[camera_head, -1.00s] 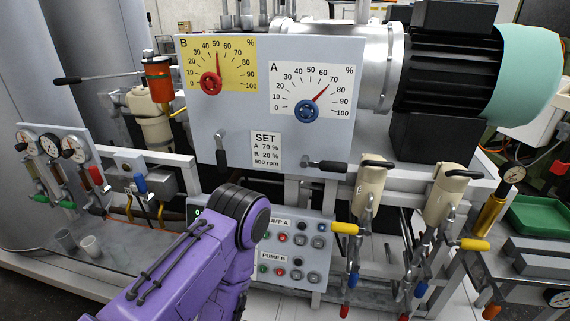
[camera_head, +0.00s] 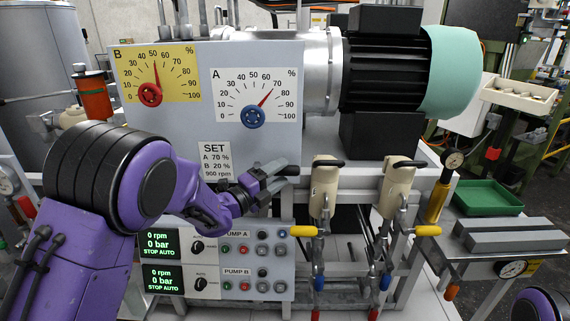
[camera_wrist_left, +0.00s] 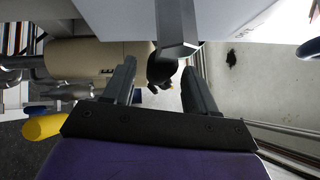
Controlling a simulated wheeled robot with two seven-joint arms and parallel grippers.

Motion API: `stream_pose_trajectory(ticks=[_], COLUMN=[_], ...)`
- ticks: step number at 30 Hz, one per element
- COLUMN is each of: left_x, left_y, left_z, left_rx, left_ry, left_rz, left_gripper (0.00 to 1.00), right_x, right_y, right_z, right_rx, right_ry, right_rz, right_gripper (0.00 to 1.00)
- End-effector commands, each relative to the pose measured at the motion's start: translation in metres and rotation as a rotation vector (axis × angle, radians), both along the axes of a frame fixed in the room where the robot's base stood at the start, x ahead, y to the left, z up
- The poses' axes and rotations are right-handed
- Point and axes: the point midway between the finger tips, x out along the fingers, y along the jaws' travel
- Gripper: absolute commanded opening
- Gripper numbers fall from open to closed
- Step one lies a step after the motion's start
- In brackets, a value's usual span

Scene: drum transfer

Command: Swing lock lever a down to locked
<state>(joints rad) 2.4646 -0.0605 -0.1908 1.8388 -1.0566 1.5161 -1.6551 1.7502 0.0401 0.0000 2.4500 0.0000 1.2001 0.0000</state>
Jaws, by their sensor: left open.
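In the left wrist view the gripper (camera_wrist_left: 160,85) is open, with the lever's black grip (camera_wrist_left: 160,68) between or just beyond the fingertips. I cannot tell whether they touch. My right gripper is out of view.
The dial panel (camera_head: 200,118) carries blue dial A (camera_head: 254,117) and yellow-backed dial B (camera_head: 150,93). Beige valves (camera_head: 323,188) with yellow-tipped handles stand close on the right. The pump control panel (camera_head: 235,268) is below. A green tray (camera_head: 487,198) sits far right.

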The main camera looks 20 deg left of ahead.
Motion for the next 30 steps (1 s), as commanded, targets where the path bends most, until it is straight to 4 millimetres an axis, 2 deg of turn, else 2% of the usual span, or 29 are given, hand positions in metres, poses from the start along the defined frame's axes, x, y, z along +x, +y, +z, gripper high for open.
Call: stream_pose_trajectory(ticks=[1, 6, 14, 19, 20, 30], left_x=[0.007, 0.023, 0.025, 0.024, 0.024, 0.03], left_y=[-0.004, -0.013, -0.014, -0.014, -0.014, -0.005], left_z=[0.004, 0.004, 0.003, 0.003, 0.003, -0.002], left_rx=[0.0, -0.001, -0.001, -0.001, -0.001, 0.035], left_ry=[0.001, 0.002, 0.003, 0.003, 0.003, 0.013], left_rz=[0.0, 0.0, 0.001, 0.001, 0.001, 0.015], left_gripper=[0.57, 0.57, 0.57, 0.05, 0.0, 0.0], right_x=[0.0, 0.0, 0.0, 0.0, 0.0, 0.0], right_y=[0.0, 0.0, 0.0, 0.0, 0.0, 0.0], right_z=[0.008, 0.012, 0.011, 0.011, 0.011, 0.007], right_rx=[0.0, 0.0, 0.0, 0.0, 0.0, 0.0], right_ry=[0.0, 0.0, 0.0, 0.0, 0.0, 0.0], right_rz=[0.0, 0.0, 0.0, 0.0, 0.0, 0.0], right_gripper=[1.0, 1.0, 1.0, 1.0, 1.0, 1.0])
